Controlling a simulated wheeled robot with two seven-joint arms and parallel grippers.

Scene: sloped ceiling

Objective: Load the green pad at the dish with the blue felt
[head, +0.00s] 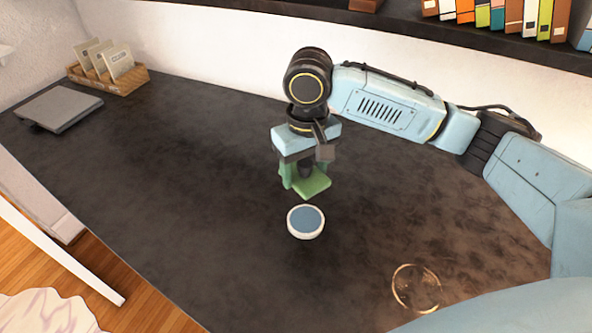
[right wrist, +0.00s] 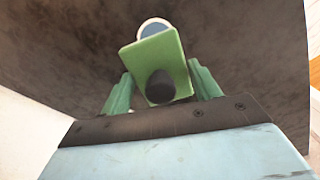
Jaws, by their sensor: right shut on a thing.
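The dish with the blue felt (head: 306,221) is a small round white dish on the dark table, just in front of my right gripper; it also shows partly behind the pad in the right wrist view (right wrist: 153,28). The green pad (head: 315,184) is a flat green block with a dark knob (right wrist: 160,86) on it. My right gripper (head: 304,172) has green fingers and is shut on the pad's knob. It holds the pad above the table, close behind the dish. In the right wrist view the pad (right wrist: 155,55) overlaps the dish's near part. My left gripper is not in view.
A glass-like ring-shaped item (head: 416,288) stands at the front right of the table. A shelf with books (head: 500,40) runs along the back. The table's middle left is clear.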

